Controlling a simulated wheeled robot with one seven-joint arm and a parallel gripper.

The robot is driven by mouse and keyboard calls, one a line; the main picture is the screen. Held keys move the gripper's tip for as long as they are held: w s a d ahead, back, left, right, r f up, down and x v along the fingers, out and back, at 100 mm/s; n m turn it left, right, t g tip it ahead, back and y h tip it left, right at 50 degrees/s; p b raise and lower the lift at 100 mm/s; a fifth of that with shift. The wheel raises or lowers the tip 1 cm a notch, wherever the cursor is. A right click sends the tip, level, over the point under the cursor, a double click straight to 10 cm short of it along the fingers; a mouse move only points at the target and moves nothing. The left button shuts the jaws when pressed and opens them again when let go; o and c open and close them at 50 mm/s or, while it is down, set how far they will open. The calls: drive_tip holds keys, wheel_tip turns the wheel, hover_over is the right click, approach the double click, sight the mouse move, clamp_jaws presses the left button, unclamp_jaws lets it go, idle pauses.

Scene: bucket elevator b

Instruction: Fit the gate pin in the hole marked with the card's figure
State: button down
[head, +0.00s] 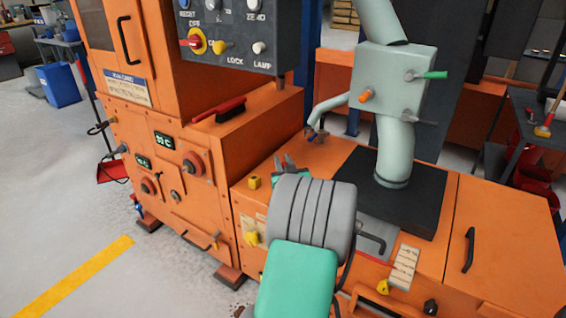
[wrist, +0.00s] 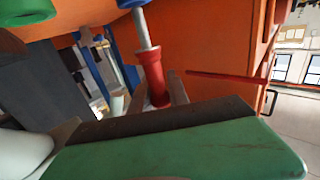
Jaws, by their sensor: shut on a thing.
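My gripper (head: 285,162) is over the orange machine top, left of the dark base of the pale spout; my own arm hides part of it. In the wrist view my gripper (wrist: 160,87) is shut on a red handle with a flange and a steel rod, which I take for the gate pin (wrist: 152,72). I cannot make out the marked holes.
The pale spout (head: 393,85) with green and orange handles stands right of my gripper. A red brush (head: 218,110) lies on the left ledge. A control panel (head: 240,35) overhangs above.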

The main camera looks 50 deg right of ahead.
drive_tip(key=shift+f+b, duration=1.85)
drive_tip(key=shift+b, duration=0.1)
drive_tip(key=c, duration=1.2)
unclamp_jaws()
drive_tip(key=shift+o, duration=0.2)
drive_tip(key=p+v, duration=0.1)
drive_tip(key=v, duration=0.7)
